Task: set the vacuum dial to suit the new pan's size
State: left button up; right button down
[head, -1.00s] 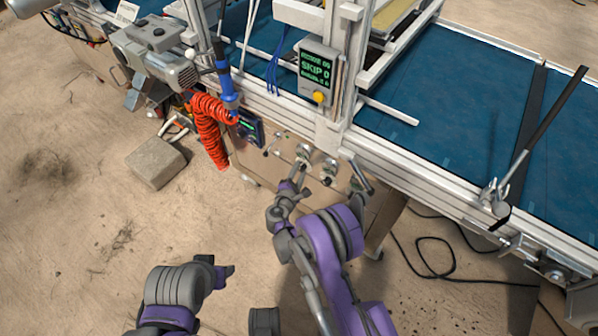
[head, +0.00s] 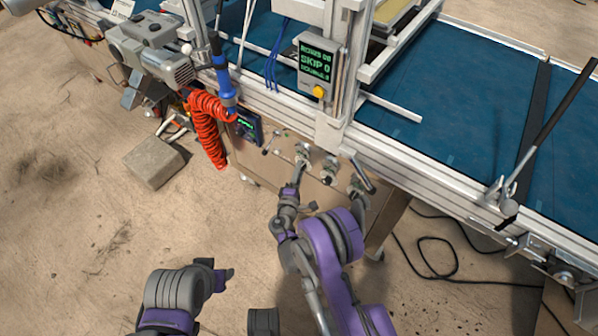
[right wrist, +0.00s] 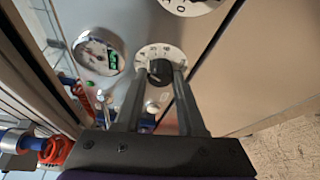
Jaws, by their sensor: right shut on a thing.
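A dial (right wrist: 159,53) with a white numbered scale and a dark round knob (right wrist: 160,72) fills the middle of the right wrist view. My right gripper (right wrist: 160,76) has a finger on each side of that knob and is shut on it. I cannot read the dial's name or exact setting. My left arm (head: 185,288) is low, away from the machine; its fingers are not clear. I cannot make out which thing is the new pan.
A round gauge (right wrist: 98,52) with a green display sits left of the dial, and a second dial (right wrist: 190,4) lies above right. A control box (head: 318,68) shows rows and skip text. An orange coiled hose (head: 208,130) hangs left. A block (head: 153,161) lies on the floor.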

dwell(0.4)
jog(key=c, duration=0.5)
grip_release()
jog(key=p+v, duration=0.1)
jog(key=v, duration=0.9)
jog(key=shift+s, duration=0.4)
jog(key=shift+a+f, duration=0.1)
jog(key=shift+f, duration=0.05)
